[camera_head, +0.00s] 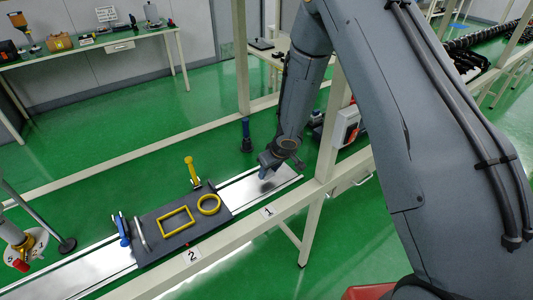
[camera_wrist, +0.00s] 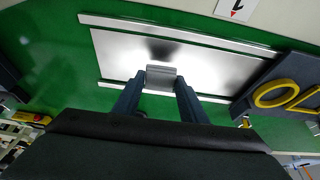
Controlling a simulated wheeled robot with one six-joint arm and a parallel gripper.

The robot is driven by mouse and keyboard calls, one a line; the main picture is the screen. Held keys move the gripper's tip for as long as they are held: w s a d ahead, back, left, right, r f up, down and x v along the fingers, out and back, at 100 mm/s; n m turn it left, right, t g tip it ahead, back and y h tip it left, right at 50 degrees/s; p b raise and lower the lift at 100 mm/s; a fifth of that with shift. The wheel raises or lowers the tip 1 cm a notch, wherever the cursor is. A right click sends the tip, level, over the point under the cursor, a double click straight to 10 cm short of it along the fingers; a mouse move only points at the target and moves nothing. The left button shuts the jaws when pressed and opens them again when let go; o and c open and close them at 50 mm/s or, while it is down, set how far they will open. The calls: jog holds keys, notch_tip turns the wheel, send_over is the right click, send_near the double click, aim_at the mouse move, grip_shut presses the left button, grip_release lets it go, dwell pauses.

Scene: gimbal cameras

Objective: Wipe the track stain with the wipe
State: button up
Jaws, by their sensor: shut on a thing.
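My gripper (camera_wrist: 158,88) is shut on a small grey block, which looks like the wipe (camera_wrist: 160,76), held between its two dark fingers. The wipe is over the shiny metal track (camera_wrist: 215,72), close to its surface; I cannot tell whether it touches. A dark smudge (camera_wrist: 166,48) shows on the track just beyond the wipe. It may be the track stain or a shadow or reflection. In the head view my gripper (camera_head: 266,169) hangs low over the right end of the track (camera_head: 235,195), near the card marked 1; the wipe is not clear there.
A dark carrier plate (camera_head: 178,233) with a yellow rectangular frame, a yellow ring and upright clamps sits on the track left of my gripper. A pale rail (camera_head: 235,235) runs along the near side. A bench (camera_head: 95,42) with tools stands at the back left.

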notch_tip(320, 180, up, 3)
jog(key=shift+d+r+p, duration=0.1)
jog(key=shift+p, duration=0.75)
jog(key=shift+r, duration=1.05)
